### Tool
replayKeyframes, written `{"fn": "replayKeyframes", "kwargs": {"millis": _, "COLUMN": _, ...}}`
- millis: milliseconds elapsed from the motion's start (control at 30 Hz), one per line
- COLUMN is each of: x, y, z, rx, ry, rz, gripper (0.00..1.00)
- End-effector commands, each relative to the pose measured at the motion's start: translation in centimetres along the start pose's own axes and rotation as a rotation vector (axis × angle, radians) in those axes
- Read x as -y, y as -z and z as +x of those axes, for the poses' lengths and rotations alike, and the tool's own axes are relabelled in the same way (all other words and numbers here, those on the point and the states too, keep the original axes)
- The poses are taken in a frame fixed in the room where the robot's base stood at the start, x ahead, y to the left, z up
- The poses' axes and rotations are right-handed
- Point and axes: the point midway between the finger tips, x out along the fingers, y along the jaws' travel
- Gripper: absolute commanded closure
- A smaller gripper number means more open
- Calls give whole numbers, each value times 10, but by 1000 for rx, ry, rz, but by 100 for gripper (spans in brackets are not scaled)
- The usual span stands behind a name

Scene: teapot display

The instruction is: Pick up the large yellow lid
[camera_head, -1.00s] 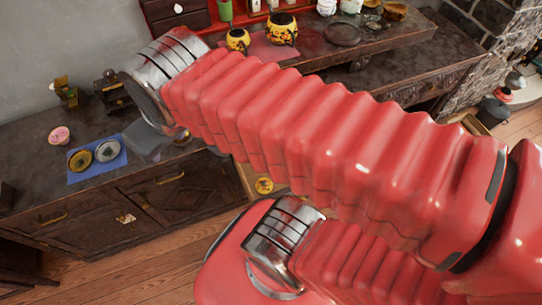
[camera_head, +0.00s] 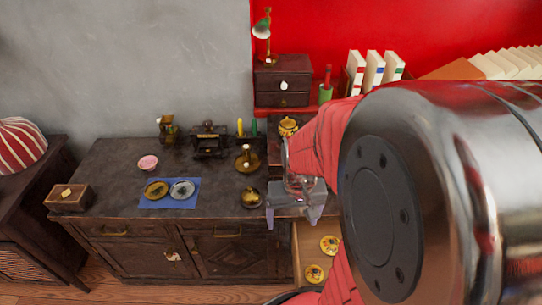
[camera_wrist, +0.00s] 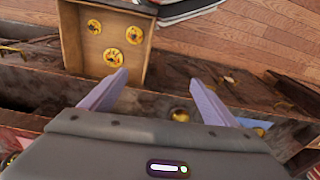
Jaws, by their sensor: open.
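Yellow patterned lids lie in an open wooden drawer (camera_wrist: 72,42). In the wrist view one lid is at upper left (camera_wrist: 94,26), one at right (camera_wrist: 135,35) and one nearest me (camera_wrist: 113,57). They look close in size, so I cannot tell surely which is the large one. The head view shows two of them, an upper lid (camera_head: 329,244) and a lower lid (camera_head: 315,273); my arm hides part of the drawer. My gripper (camera_wrist: 160,77) is open and empty, its fingers apart at the drawer's near side. In the head view my gripper (camera_head: 293,222) hangs by the cabinet edge.
The dark cabinet top (camera_head: 110,180) holds a blue mat (camera_head: 180,204) with two dishes, a pink bowl (camera_head: 148,162) and a brass candlestick (camera_head: 247,160). A yellow pot (camera_head: 288,127) stands behind my gripper. Wooden floor (camera_wrist: 240,30) lies beyond the drawer.

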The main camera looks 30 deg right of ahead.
Motion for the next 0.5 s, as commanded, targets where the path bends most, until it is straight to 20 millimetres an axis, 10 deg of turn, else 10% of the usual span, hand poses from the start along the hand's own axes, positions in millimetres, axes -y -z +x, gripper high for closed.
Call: {"fn": "replayKeyframes", "kwargs": {"millis": 500, "x": -74, "y": -2, "z": 120, "rx": 73, "ry": -8, "rz": 237, "gripper": 19}}
